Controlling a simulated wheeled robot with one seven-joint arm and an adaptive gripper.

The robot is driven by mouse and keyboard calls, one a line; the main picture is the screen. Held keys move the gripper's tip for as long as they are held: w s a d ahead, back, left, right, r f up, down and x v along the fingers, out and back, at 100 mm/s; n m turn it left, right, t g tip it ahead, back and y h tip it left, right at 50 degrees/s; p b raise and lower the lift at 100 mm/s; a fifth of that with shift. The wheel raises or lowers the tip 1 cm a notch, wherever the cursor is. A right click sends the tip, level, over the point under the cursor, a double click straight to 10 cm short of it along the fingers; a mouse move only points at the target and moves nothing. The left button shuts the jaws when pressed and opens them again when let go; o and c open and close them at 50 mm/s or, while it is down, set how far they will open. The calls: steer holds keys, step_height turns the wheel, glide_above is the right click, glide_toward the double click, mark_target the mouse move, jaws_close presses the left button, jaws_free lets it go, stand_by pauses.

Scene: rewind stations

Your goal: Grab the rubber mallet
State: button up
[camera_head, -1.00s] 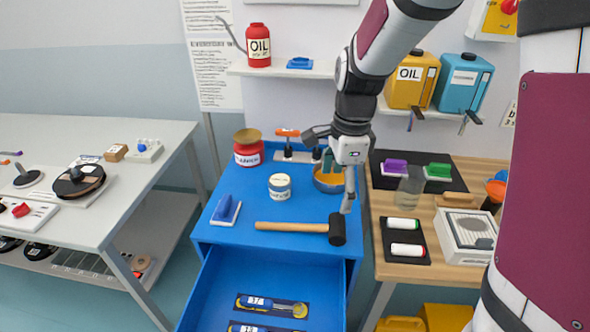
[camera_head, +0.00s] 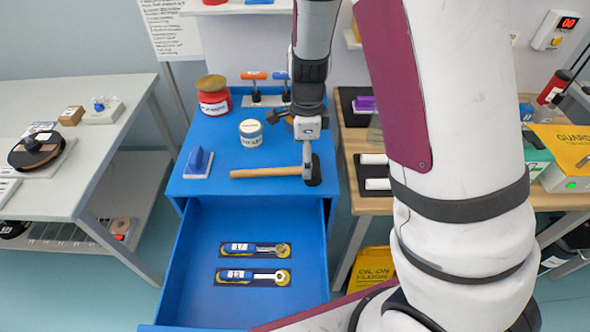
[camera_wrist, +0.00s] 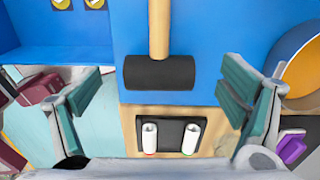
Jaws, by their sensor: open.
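The rubber mallet has a wooden handle (camera_head: 266,172) and a black head (camera_head: 314,171). It lies on top of the blue cabinet (camera_head: 215,130), near the edge above the open drawer, with its head to the right. In the head view my gripper (camera_head: 307,165) is over the mallet's head and partly hides it. In the wrist view the black head (camera_wrist: 159,73) is between and beyond my open fingers (camera_wrist: 163,95), with the handle running up from it. The fingers are wide apart and nothing is held.
The open drawer (camera_head: 205,215) holds two wrenches. A blue stamp-like block (camera_head: 197,163), a white jar (camera_head: 251,132) and a red jar (camera_head: 213,99) stand on the cabinet. A wooden bench (camera_head: 352,138) with white rollers (camera_head: 376,184) is to the right. A grey table (camera_head: 110,130) is at left.

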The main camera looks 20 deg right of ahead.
step_height(320, 180, down, 4)
steer(key=shift+s+d+f, duration=0.15)
steer(key=shift+f, duration=0.05)
steer(key=c, duration=1.5)
steer(key=shift+r, duration=0.1)
